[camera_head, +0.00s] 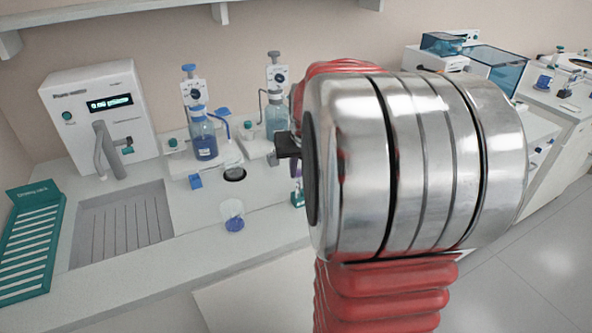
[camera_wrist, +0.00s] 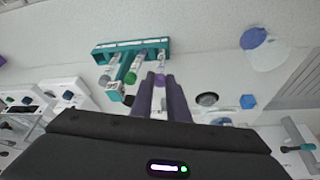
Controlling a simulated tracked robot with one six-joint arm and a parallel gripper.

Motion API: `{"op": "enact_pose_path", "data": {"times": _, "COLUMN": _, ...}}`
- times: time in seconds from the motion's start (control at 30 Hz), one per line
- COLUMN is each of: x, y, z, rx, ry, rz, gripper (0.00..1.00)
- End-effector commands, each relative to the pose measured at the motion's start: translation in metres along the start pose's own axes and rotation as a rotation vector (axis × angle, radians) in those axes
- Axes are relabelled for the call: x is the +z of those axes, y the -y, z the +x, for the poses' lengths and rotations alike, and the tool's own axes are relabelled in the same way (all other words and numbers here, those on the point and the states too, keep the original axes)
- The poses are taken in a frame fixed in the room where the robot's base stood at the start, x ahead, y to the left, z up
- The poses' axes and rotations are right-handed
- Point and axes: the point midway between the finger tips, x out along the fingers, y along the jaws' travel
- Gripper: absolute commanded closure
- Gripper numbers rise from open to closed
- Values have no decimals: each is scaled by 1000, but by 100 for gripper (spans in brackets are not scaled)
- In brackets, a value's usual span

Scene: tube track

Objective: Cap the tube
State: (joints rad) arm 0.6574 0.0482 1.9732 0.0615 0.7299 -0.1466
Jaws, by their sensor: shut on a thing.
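In the wrist view, my gripper (camera_wrist: 161,88) points at a teal rack (camera_wrist: 120,45) with several clear tubes. Its dark fingers are shut on a small pale purple piece (camera_wrist: 160,80), which looks like a cap. One tube (camera_wrist: 162,58) lies in line just beyond the fingertips; I cannot tell whether the held piece touches it. In the head view, my arm hides most of the rack, and the fingertips are not clearly visible.
The head view shows a water dispenser (camera_head: 100,115), a sink (camera_head: 122,225), a green drying rack (camera_head: 32,240) and a blue pump bottle (camera_head: 203,135). A beaker with blue contents (camera_head: 232,215) stands near the bench front.

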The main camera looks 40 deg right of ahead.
Motion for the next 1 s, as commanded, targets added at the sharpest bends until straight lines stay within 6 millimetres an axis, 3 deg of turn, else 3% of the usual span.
{"op": "enact_pose_path", "data": {"times": 1.0, "x": 2, "y": 0, "z": 5, "rx": 0, "ry": 0, "rz": -1, "gripper": 96}}
